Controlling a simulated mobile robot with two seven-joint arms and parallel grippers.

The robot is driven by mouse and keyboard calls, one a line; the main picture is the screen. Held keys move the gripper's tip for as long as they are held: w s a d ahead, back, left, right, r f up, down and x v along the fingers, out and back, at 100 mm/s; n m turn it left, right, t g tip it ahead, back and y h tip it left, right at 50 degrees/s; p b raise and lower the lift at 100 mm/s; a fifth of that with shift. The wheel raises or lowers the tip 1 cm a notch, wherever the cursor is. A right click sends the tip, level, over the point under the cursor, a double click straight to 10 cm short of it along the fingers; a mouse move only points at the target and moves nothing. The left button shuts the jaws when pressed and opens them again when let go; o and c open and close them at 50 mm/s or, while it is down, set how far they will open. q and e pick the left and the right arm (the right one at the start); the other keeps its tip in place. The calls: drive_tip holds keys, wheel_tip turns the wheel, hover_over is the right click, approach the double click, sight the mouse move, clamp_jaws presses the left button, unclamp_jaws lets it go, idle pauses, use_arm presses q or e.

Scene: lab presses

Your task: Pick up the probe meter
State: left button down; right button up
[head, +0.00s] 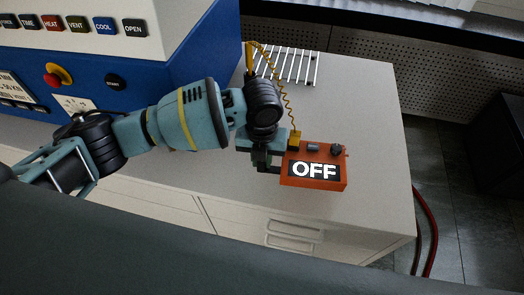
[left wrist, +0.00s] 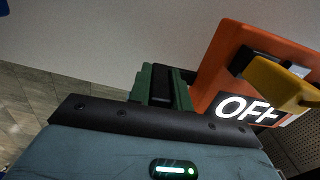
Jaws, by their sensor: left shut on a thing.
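The probe meter (head: 316,166) is an orange box with a lit display reading OFF, a dark knob and a yellow plug on top. It is over the right part of the white counter; I cannot tell whether it touches the top. My left gripper (head: 274,158) is at its left side, shut on it. In the left wrist view, the meter (left wrist: 222,68) fills the right side beside a green finger with a dark pad (left wrist: 160,88); the other finger is hidden. A coiled yellow cord (head: 288,98) runs from the plug to a yellow probe (head: 250,58). My right gripper is not in view.
A blue and white press (head: 180,45) with labelled buttons and a red stop button (head: 53,79) stands at the left. A white wire rack (head: 290,66) lies behind the meter. The counter (head: 370,120) is clear to its right. Red cables (head: 430,230) hang beyond the counter's right edge.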

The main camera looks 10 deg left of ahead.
use_arm(q)
drive_tip(key=s+d+r, duration=0.1)
drive_tip(key=s+d, duration=0.1)
drive_tip(key=s, duration=1)
drive_tip(key=shift+s+d+r+p, duration=0.15)
drive_tip(key=shift+s+d+p, duration=0.1)
drive_tip(key=shift+s+p, duration=0.1)
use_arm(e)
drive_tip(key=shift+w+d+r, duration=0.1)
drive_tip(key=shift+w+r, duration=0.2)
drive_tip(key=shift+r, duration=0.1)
